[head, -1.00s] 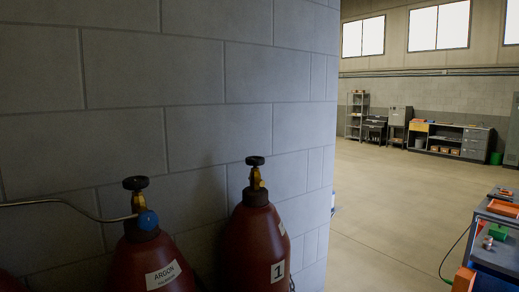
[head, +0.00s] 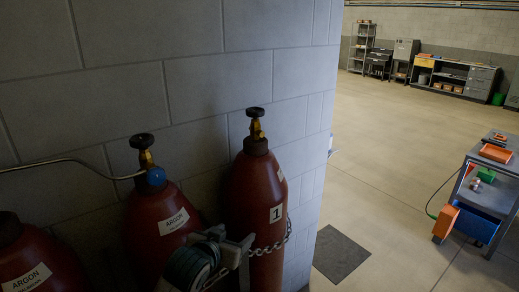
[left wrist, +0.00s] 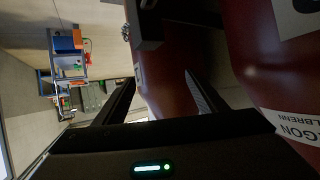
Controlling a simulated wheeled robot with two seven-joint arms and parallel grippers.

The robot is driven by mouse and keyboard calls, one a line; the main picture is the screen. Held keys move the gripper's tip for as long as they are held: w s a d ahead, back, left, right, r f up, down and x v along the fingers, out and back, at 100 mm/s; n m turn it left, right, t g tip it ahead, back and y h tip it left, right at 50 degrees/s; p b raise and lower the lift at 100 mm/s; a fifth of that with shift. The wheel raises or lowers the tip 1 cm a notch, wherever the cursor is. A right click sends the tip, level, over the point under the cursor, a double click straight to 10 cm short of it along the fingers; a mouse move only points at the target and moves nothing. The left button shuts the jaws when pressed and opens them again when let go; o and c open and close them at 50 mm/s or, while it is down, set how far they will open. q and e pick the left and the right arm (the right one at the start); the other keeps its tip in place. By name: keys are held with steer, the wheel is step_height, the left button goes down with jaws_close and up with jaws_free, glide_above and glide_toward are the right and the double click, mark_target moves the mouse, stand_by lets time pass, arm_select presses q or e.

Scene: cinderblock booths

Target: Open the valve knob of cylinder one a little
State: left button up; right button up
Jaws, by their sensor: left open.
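Cylinder one (head: 258,190) is a dark red bottle with a white "1" label, standing by the block wall. Its black valve knob (head: 255,112) sits on top of a brass valve (head: 257,130), with nothing touching it. My left gripper (head: 232,242) is low in front of cylinder one, well below the knob. In the left wrist view my left gripper (left wrist: 160,78) has its fingers apart with nothing held; a red cylinder body (left wrist: 170,85) shows beyond them. The knob is not in the wrist view. My right gripper is not in view.
An argon cylinder (head: 178,205) with a blue fitting (head: 156,177) and metal hose stands left of cylinder one; another argon cylinder (head: 35,262) is farther left. A chain (head: 270,249) crosses cylinder one. A cart (head: 490,200) is at right. Floor between is open, with a dark mat (head: 340,254).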

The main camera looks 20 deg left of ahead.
arm_select(q)
steer(key=w+r+t, duration=0.2)
steer(key=w+r, duration=0.2)
steer(key=r, duration=0.4)
steer(key=w+r+t, duration=0.2)
steer(key=w+r, duration=0.2)
steer(key=r, duration=0.5)
steer(key=t, duration=0.1)
glide_toward(260, 110)
steer(key=s+a+f, duration=0.2)
steer(key=s, duration=0.1)
steer(key=shift+r, duration=0.2)
steer(key=shift+w, duration=0.1)
steer(key=w, duration=1.1)
steer(key=w+d, duration=0.1)
steer(key=w, duration=0.5)
steer(key=shift+d, duration=0.1)
steer(key=shift+c, duration=0.4)
steer(key=c, duration=1)
